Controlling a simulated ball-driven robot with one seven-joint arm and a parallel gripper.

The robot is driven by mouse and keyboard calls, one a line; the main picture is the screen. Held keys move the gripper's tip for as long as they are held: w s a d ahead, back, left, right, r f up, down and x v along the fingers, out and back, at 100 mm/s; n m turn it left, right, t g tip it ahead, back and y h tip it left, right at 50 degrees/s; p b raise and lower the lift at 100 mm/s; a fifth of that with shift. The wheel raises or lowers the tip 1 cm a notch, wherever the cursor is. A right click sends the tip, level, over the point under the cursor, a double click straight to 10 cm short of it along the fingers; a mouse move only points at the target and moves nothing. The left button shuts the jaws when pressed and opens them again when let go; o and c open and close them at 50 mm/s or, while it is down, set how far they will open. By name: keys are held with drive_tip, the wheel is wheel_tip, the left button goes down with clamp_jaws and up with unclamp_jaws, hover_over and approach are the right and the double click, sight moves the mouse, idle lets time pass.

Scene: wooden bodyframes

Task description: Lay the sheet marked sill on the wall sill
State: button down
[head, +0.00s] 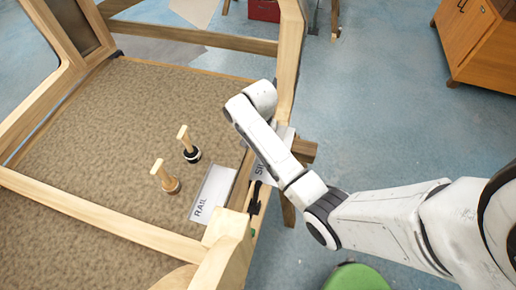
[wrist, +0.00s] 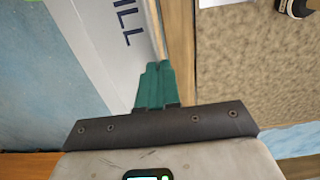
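The sheet marked sill (wrist: 112,42) is a pale grey sheet in the wrist view. It runs along the outer side of a wooden beam (wrist: 181,50), with blue floor on its other side. My gripper (wrist: 157,68) has teal fingers close together at the sheet's edge, and they look shut on it. In the head view part of the sheet (head: 258,170) shows beside my forearm, which hides its middle and my fingers. The wall sill appears to be this beam at the frame's right side. I cannot tell whether the sheet rests on it.
A sheet marked RAIL (head: 211,191) lies on the brown panel (head: 120,105). Two wooden-handled tools (head: 188,148) (head: 166,178) stand to its left. A black fitting (head: 254,198) is on the beam. Frame posts rise around. A green round seat (head: 358,277) stands at the bottom.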

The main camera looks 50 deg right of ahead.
drive_tip(key=shift+f+b, duration=0.6)
drive_tip(key=shift+f, duration=0.5)
wheel_tip(320, 180, down, 2)
drive_tip(key=shift+f+b, duration=0.15)
drive_tip(key=shift+b, duration=1.1)
drive_tip(key=shift+f+b, duration=0.45)
drive_tip(key=shift+f, duration=0.5)
drive_tip(key=shift+f+p, duration=0.2)
drive_tip(key=shift+p, duration=0.5)
drive_tip(key=c, duration=0.7)
unclamp_jaws()
